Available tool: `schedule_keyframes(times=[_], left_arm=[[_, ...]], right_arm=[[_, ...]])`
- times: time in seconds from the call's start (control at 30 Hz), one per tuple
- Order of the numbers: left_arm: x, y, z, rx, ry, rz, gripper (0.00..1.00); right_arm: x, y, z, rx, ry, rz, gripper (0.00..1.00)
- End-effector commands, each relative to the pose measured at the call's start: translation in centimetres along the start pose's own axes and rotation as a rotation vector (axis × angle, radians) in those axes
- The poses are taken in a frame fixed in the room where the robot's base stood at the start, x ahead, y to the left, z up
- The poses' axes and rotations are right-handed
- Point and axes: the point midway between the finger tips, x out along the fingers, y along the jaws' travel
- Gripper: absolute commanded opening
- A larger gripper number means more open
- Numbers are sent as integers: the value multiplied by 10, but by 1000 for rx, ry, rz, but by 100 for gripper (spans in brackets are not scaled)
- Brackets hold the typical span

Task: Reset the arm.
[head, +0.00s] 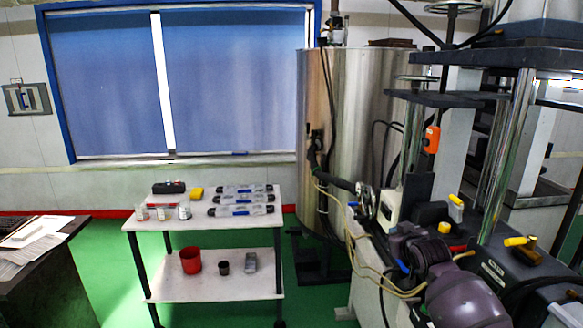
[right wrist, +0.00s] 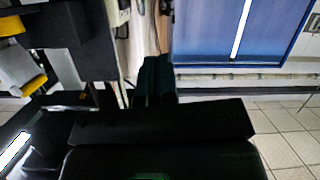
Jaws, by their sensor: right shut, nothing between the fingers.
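In the right wrist view, the shut fingers (right wrist: 155,65) stand above the wide black gripper body, with the blue window blind (right wrist: 285,30) beyond to the right. My right arm comes in from the lower right of the head view. My left gripper is not in view.
A white two-tier cart (head: 210,288) at centre left holds clear bottles, small jars, a red cup (head: 191,260) and a dark cup (head: 224,267). A steel tank (head: 350,110) stands behind. Machinery with yellow-handled parts (head: 456,201) crowds the right. Green floor is open left of centre.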

Motion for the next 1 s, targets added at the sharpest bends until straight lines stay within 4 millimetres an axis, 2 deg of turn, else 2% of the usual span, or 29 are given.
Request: schedule_keyframes(times=[0.2,0.3,0.33,0.67,0.87,1.0], left_arm=[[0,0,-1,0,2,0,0],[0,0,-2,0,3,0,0],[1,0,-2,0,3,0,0],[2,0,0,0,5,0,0],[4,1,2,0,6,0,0],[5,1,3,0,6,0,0]], right_arm=[[-3,13,-29,-161,172,95,0],[-6,15,-37,-229,235,123,0],[-9,12,-22,-218,216,116,0],[-44,-12,77,-173,129,80,0],[-90,-35,161,-124,49,56,0],[-132,-52,217,-83,-10,44,0]])
